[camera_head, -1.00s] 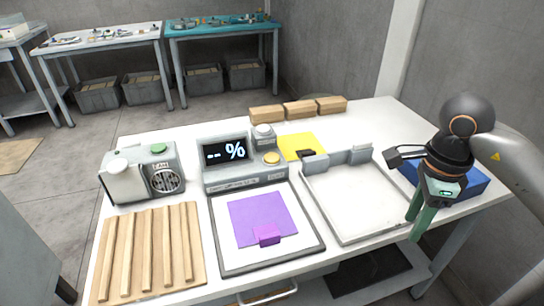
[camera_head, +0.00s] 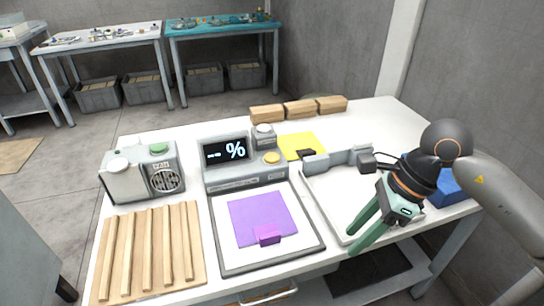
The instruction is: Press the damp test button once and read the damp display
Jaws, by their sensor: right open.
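The damp display (camera_head: 226,151) is a dark screen on a grey tester (camera_head: 245,178), left of the table's middle. It shows "-- %". A yellow round button (camera_head: 271,158) sits on the tester's right part, and a white-topped knob or button (camera_head: 264,130) stands on a grey block behind it. Which one is the damp test button I cannot tell from the picture. My right gripper (camera_head: 358,236) has its green fingers apart and empty, above the white tray's front edge, to the right of and nearer than the tester. My left gripper is not in view.
A purple cloth (camera_head: 262,214) lies on a framed pad before the tester. A white tray (camera_head: 318,202) is under my right arm. A slatted wooden board (camera_head: 118,282), a grey device with a green button (camera_head: 159,148), a yellow sheet (camera_head: 303,145) and wooden blocks (camera_head: 300,108) share the table.

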